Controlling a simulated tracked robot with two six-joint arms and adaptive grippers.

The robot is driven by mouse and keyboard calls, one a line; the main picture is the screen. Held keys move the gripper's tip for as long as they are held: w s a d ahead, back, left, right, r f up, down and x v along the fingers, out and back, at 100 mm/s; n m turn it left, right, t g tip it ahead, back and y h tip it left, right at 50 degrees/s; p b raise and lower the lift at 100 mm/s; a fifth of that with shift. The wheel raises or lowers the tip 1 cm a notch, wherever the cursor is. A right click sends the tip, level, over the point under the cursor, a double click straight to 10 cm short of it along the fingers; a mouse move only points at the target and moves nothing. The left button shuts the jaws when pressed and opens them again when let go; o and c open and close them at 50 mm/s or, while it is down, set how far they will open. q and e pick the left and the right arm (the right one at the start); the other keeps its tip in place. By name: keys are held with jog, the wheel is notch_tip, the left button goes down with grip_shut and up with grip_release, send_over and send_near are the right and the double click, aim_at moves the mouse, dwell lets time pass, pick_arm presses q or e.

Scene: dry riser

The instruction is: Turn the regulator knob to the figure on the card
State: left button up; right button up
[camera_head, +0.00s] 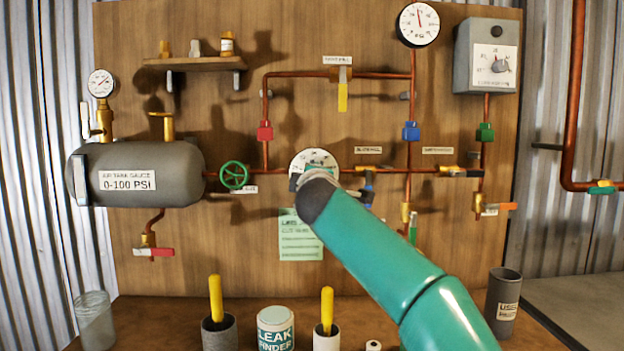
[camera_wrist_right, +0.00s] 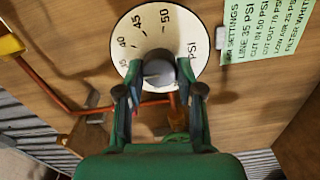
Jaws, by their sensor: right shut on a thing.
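The regulator's round white dial (camera_head: 302,158) sits mid-board in the head view, its lower part hidden by my right arm. In the right wrist view the dial (camera_wrist_right: 136,50) shows 40, 45, 50 and PSI; its lower part is hidden. The grey knob (camera_wrist_right: 158,70) stands at its middle. My right gripper (camera_wrist_right: 159,84) is shut on the knob, a finger on each side. The knob's pointer cannot be made out. The pale green card (camera_head: 300,240) hangs below the dial; in the wrist view the card (camera_wrist_right: 262,28) seems to read LINE 35 PSI. My left gripper is out of view.
A green handwheel (camera_head: 234,175) and grey tank (camera_head: 140,174) are left of the dial. Copper pipes and colored valves surround it. A grey switch box (camera_head: 486,55) is upper right. Cups and a leak finder tub (camera_head: 276,328) stand on the bench below.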

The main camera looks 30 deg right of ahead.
jog(key=shift+w+f, duration=0.1)
jog(key=shift+f, duration=0.2)
jog(key=o, duration=1.2)
jog(key=shift+d, duration=0.1)
jog(key=shift+c, duration=0.2)
jog(key=shift+r, duration=0.15)
jog(key=shift+s, duration=0.2)
jog(key=v, duration=1.1)
jog(key=shift+s+a, duration=0.25)
jog(key=shift+a, duration=0.15)
